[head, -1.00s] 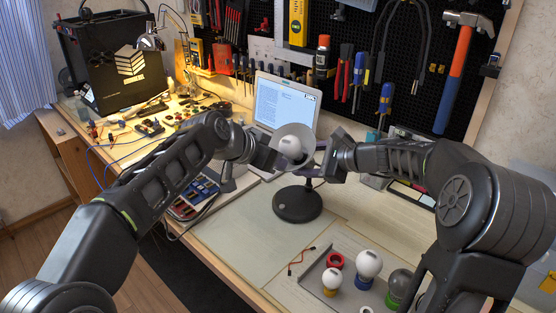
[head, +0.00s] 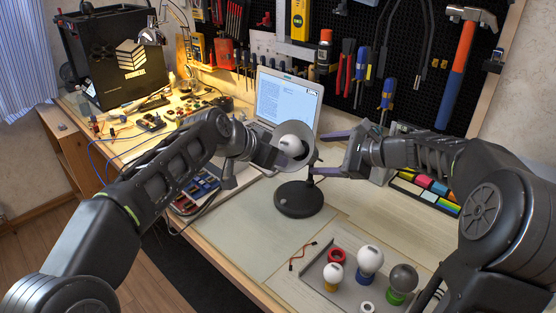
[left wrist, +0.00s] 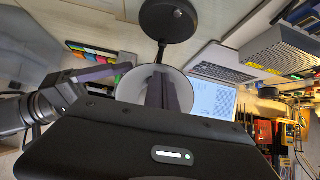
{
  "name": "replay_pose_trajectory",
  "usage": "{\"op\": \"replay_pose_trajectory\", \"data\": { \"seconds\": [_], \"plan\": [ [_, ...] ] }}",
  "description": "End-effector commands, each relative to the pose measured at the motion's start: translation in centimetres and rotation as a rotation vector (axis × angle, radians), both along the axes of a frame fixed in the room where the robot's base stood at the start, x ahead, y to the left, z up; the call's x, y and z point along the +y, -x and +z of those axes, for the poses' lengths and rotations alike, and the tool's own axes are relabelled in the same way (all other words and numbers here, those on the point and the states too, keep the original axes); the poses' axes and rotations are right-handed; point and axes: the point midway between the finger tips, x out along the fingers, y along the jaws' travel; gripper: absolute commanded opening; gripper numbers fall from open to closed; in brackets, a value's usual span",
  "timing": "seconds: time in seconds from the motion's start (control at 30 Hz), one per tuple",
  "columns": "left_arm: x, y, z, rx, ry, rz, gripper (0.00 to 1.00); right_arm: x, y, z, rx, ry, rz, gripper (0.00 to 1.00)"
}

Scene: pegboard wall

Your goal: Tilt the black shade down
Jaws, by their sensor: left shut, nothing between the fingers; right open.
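The desk lamp has a round black base (head: 298,200) upright on the worktable and a thin stem. Its shade (head: 307,146) is tilted, its pale open side facing up toward my head camera with a white bulb (head: 291,142) inside. My left gripper (head: 279,156) is shut and empty at the shade's left side; its fingertips are hard to make out, and contact is unclear. My right gripper (head: 322,152) is open, fingers pointing left, just right of the shade, with nothing in it. In the left wrist view the shade (left wrist: 184,88) is right behind my dark left fingers.
A laptop (head: 285,100) stands behind the lamp. A tray (head: 318,275) with several bulbs and a red ring is in front. Colored blocks (head: 425,185) lie right, under my right arm. Tools hang on the pegboard (head: 410,90).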

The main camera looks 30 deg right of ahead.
Motion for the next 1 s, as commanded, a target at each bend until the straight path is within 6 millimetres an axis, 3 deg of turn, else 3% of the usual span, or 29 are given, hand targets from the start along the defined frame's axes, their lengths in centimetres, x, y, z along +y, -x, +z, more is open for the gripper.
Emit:
{"op": "replay_pose_trajectory", "data": {
  "seconds": [0.1, 0.3, 0.73, 0.87, 1.0],
  "plan": [
    [0.0, 0.0, 0.0, 0.0, 0.001, 0.0, 0.0, -0.7, 2.2, 1.2, -0.001, 0.001, -0.003, 0.73],
    [0.0, 0.0, 0.0, 0.0, 0.001, 0.0, 0.0, -1.4, 4.7, 2.5, -0.001, 0.001, -0.002, 0.73],
    [0.0, 0.0, 0.0, 0.0, 0.001, 0.0, 0.0, -1.5, 5.2, 2.7, 0.001, 0.0, 0.001, 0.73],
    [0.0, 0.0, 0.0, 0.0, 0.001, 0.0, 0.0, -1.4, 5.0, 1.7, 0.012, 0.033, 0.016, 0.73],
    [0.0, 0.0, 0.0, 0.0, 0.001, 0.0, 0.0, -1.3, 4.5, -1.5, 0.049, 0.16, 0.08, 0.73]
  ]
}}
